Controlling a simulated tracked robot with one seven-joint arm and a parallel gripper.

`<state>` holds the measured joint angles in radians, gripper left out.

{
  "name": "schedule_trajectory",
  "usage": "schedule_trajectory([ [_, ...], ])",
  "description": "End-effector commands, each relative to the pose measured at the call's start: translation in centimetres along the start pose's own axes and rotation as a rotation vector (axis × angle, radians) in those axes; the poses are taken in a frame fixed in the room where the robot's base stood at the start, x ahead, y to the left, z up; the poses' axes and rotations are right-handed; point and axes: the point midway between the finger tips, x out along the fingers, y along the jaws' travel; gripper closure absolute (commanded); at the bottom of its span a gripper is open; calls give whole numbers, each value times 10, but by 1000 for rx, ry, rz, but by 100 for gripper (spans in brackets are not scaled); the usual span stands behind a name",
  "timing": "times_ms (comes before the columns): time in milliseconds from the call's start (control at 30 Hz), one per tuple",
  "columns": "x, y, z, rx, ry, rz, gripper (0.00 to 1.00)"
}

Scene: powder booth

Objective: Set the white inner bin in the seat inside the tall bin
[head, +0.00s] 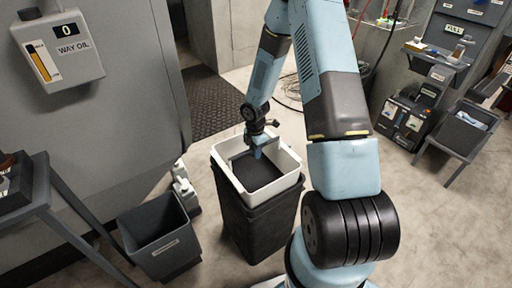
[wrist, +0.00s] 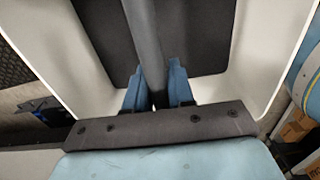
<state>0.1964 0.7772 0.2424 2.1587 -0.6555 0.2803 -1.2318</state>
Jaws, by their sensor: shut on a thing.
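The white inner bin (head: 288,162) is an open box with a dark inside floor, at the mouth of the tall dark bin (head: 258,225) in the head view. A band of its outer wall shows above the tall bin's rim; how deep it sits, and the seat itself, are hidden. My gripper (head: 257,152) reaches down into the white bin from above. In the wrist view, the blue fingers of my gripper (wrist: 157,75) are shut on a grey bar (wrist: 143,30) running across the white bin (wrist: 265,50), apparently its handle. White walls rise on both sides of the fingers.
A grey open bin (head: 160,235) stands left of the tall bin, with white bottles (head: 184,190) behind it. A grey machine cabinet (head: 95,130) and a side table (head: 45,185) are at the left. Open floor (head: 400,210) lies to the right.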

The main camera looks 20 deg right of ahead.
Motion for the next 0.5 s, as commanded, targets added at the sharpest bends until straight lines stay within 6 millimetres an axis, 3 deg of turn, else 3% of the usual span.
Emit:
schedule_trajectory([
  [500, 38, 0, 0, 0, 0, -1, 100],
])
